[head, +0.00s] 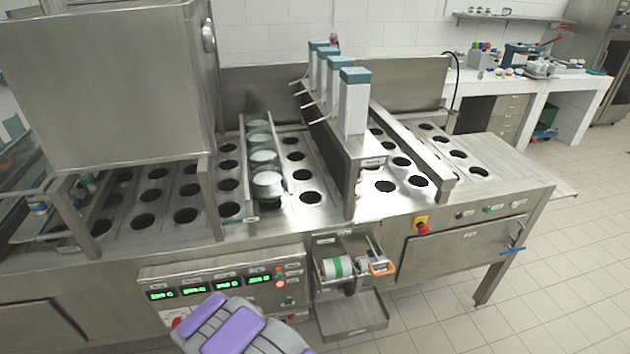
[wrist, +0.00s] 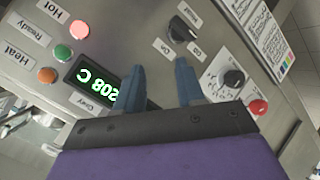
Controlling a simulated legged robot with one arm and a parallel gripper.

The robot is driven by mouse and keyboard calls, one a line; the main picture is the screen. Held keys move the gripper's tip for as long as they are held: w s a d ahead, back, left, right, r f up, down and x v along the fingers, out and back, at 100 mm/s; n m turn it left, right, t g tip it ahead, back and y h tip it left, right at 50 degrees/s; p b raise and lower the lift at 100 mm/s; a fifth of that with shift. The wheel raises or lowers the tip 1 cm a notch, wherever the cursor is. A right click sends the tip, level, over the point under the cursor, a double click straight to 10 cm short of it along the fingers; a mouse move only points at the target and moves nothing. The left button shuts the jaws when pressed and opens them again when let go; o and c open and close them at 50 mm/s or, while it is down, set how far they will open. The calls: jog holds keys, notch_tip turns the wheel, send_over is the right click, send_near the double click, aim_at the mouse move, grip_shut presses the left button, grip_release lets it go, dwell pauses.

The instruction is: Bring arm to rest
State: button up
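My gripper shows in the wrist view (wrist: 160,85) as two blue-grey fingers set apart with nothing between them. Behind them is a control panel (wrist: 210,50) with a green "208 C" display (wrist: 97,85), black knobs and coloured lights; I cannot tell how far the fingertips are from it. In the head view my purple and grey arm (head: 235,325) is low in front of the machine's panel (head: 225,285). The fingers are hidden in the head view.
The steel cup filler (head: 345,205) has rows of round holes and several cups (head: 266,182) in one row. A red emergency button (head: 424,228) is to the right. Tiled floor (head: 560,290) is clear at right.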

jog(key=w+d+r+m+g, duration=0.1)
jog(key=d+r+m+g, duration=0.3)
jog(key=r, duration=0.7)
jog(key=s+d+r+m+g, duration=0.25)
jog(key=s+d+r, duration=0.45)
jog(key=d+r, duration=0.5)
jog(key=s+d+r+m+g, duration=0.2)
jog(key=s+d+r, duration=0.2)
jog(key=s, duration=0.6)
jog(key=s+d+r+m+g+h, duration=0.1)
jog(key=s+d+r, duration=0.3)
jog(key=s+d, duration=0.4)
jog(key=s+d+r+m+g, duration=0.2)
jog(key=s+d+r+g, duration=0.2)
jog(key=s, duration=0.9)
jog(key=d+r, duration=0.1)
jog(key=d, duration=0.2)
jog(key=shift+s+m, duration=0.15)
jog(key=shift+m, duration=0.2)
